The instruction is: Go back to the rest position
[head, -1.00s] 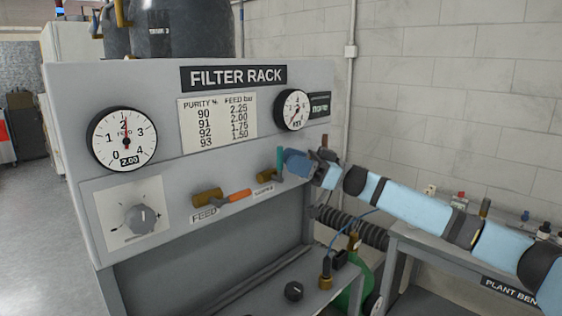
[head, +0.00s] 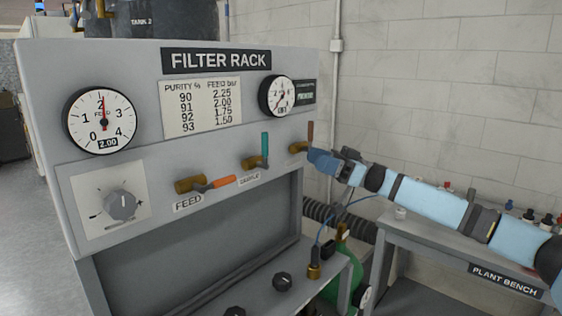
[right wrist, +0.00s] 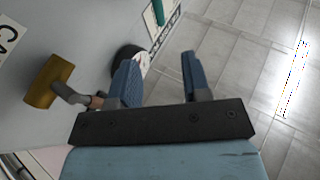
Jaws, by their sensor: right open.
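My right gripper (head: 320,160) is at the right edge of the filter rack panel, close to the valve with a brown handle (head: 309,133). In the right wrist view its two blue fingers are apart with nothing between them (right wrist: 160,72). A brass valve (right wrist: 48,82) shows left of the fingers there, its lever reaching toward the left finger; I cannot tell if they touch. My left gripper is not in view.
The filter rack (head: 110,62) carries gauges, a knob (head: 121,205), an orange-handled feed valve (head: 190,185) and a teal-handled valve (head: 264,150). The plant bench (head: 450,250) stands at the right, below my right arm. Open floor lies at the left.

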